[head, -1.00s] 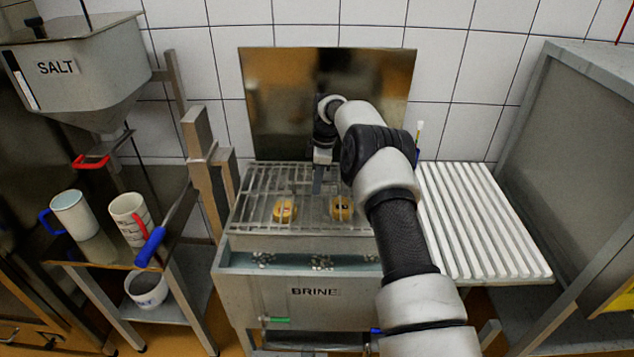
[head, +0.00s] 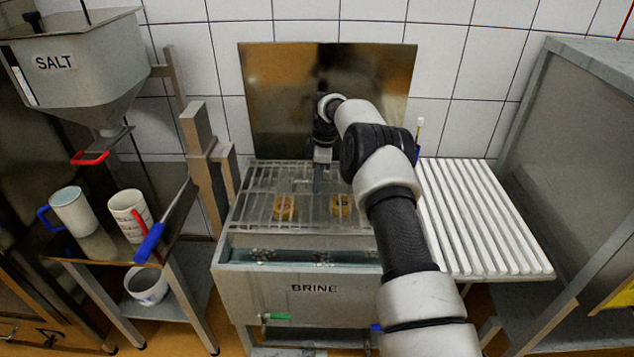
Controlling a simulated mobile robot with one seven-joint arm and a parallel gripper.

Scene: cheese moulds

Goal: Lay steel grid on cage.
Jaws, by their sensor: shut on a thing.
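The steel grid (head: 262,215) lies flat over the open top of the brine tank, its bars running across the picture. Two yellow cheese pieces (head: 284,207) and (head: 341,205) show at the grid, with bars seen around them. The cage cannot be clearly told apart from the grid. My gripper (head: 317,184) points down at the middle of the grid, shut on it. The fingertips are dark and small, and my arm hides the grid's right part.
The tank labelled BRINE (head: 240,285) has liquid with small pale bits at its front. A white slatted rack (head: 490,220) stands right. A metal panel (head: 270,100) stands behind. Left are a SALT hopper (head: 75,75) and a shelf with mugs (head: 72,210).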

